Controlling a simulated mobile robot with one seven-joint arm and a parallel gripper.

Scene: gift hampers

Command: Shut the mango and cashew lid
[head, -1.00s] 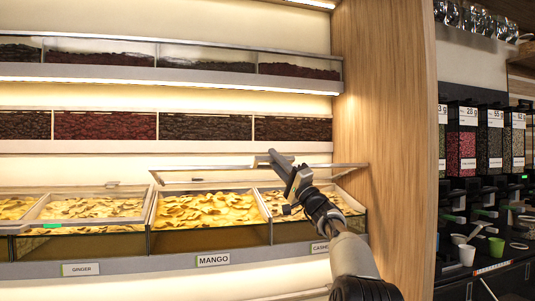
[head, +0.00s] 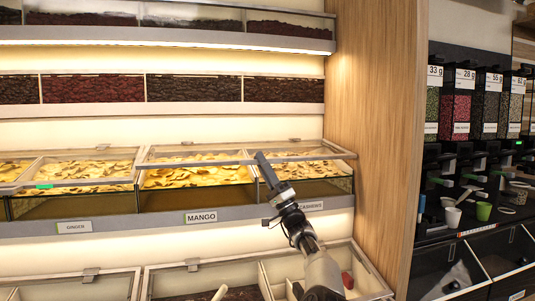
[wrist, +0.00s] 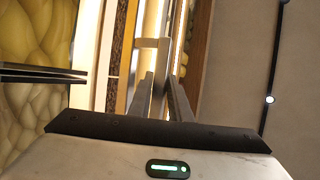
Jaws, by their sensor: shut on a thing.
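The mango and cashew lid (head: 200,160) is a clear panel in a metal frame over the mango bin (head: 196,178) and the cashew bin to its right. It slopes gently, its front bar a little above the bins' front rim with a narrow gap beneath. My gripper (head: 264,160) is shut on the lid's front bar, right of its middle. In the wrist view, my gripper's fingers (wrist: 161,88) close on a metal bar. My gripper hides part of the cashew bin. The mango label (head: 201,217) and cashew label (head: 311,206) are on the shelf front.
The ginger bin's lid (head: 85,184) lies lower on the left. A wooden side panel (head: 375,110) stands close on the right. Lower bins (head: 200,270) sit below the shelf, and dispensers with cups (head: 483,211) stand far right.

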